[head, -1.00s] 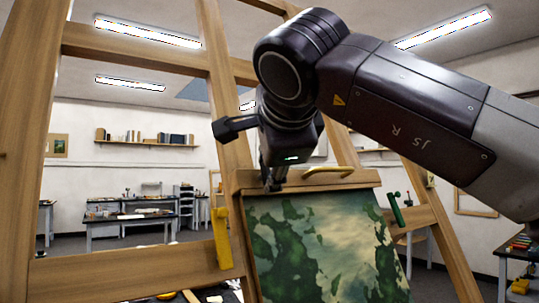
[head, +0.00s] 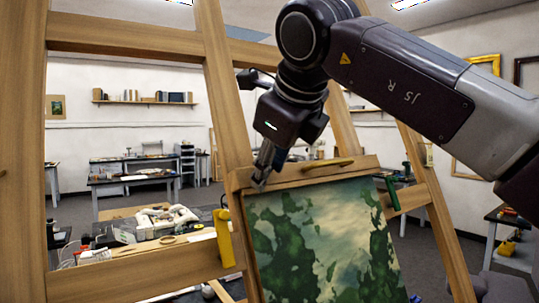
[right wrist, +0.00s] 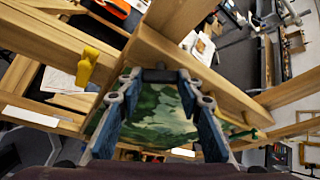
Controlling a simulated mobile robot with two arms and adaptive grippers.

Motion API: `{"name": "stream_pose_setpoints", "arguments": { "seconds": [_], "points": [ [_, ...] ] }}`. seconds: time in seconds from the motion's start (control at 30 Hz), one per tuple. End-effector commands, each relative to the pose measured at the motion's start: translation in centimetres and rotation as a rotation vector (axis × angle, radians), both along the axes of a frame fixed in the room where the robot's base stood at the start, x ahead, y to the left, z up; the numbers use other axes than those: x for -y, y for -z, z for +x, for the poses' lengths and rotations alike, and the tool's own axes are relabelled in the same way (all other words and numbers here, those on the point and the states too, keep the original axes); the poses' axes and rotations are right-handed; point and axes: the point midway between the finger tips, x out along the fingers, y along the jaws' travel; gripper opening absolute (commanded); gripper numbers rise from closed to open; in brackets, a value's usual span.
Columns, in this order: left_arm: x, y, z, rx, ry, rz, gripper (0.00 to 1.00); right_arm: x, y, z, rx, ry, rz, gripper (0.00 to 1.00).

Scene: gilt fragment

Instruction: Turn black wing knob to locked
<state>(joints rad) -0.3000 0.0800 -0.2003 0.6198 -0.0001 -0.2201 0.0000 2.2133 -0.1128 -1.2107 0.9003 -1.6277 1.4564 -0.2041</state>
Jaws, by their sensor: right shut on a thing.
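The black wing knob (right wrist: 159,75) shows in the right wrist view as a dark bar between my fingertips, in front of the wooden easel. My right gripper (right wrist: 158,80) is shut on it, one finger at each end. In the head view, my right gripper (head: 262,178) reaches down at a tilt to the left end of the wooden bar above the painting. The knob cannot be made out there behind the fingers. No lock marking is readable. My left gripper is in neither view.
A landscape painting (head: 325,240) stands on the easel (head: 222,100) under the bar. A yellow handle (head: 328,163) lies on the bar. Cluttered tables stand behind.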

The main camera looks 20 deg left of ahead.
Motion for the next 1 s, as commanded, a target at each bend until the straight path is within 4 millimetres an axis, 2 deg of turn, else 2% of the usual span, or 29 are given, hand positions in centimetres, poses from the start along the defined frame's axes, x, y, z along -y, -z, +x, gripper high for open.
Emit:
{"name": "stream_pose_setpoints", "arguments": {
  "seconds": [0.1, 0.4, 0.7, 1.0],
  "points": [
    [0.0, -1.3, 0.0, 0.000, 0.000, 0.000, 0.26, 0.0, -0.3, 0.1, -0.084, 0.045, 0.063, 0.09],
    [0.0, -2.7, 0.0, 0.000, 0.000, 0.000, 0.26, 0.1, -0.1, 0.1, -0.267, 0.148, 0.205, 0.09],
    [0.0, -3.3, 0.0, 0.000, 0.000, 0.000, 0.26, 0.1, 0.0, 0.2, -0.379, 0.214, 0.294, 0.09],
    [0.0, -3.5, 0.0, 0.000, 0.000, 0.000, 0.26, 0.1, 0.1, 0.1, -0.421, 0.236, 0.326, 0.09]
  ]
}}
